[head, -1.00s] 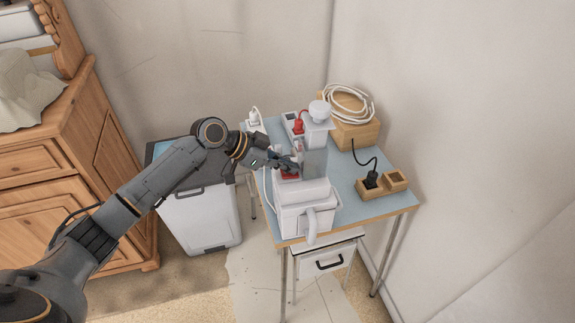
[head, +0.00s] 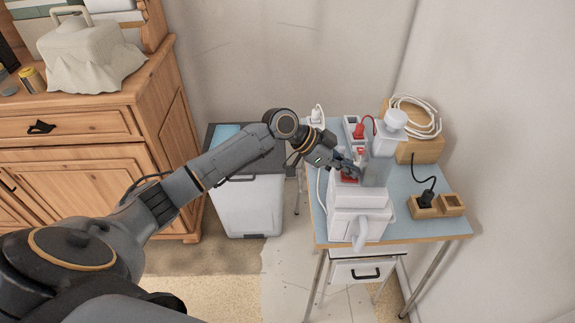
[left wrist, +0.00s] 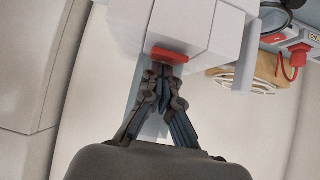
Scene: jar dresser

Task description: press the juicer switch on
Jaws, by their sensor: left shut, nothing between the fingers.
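The white juicer (head: 358,207) stands on the small blue-topped table. A clear container (head: 376,172) and a white upper part (head: 386,143) are at its far side. Its red switch (head: 348,179) is partly covered by my gripper. In the left wrist view the red switch (left wrist: 171,55) sits on the edge of the white juicer body (left wrist: 182,22). My left gripper (head: 353,170) is shut and empty, its fingertips (left wrist: 166,70) at the red switch. They look to touch it or be just short of it; I cannot tell which. My right gripper is out of view.
The blue table (head: 403,187) also holds a white power strip with a red plug (head: 359,130), a wooden block with coiled white cable (head: 419,150), and a wooden socket box with a black plug (head: 425,203). A white bin (head: 248,205) and wooden dresser (head: 120,125) stand left.

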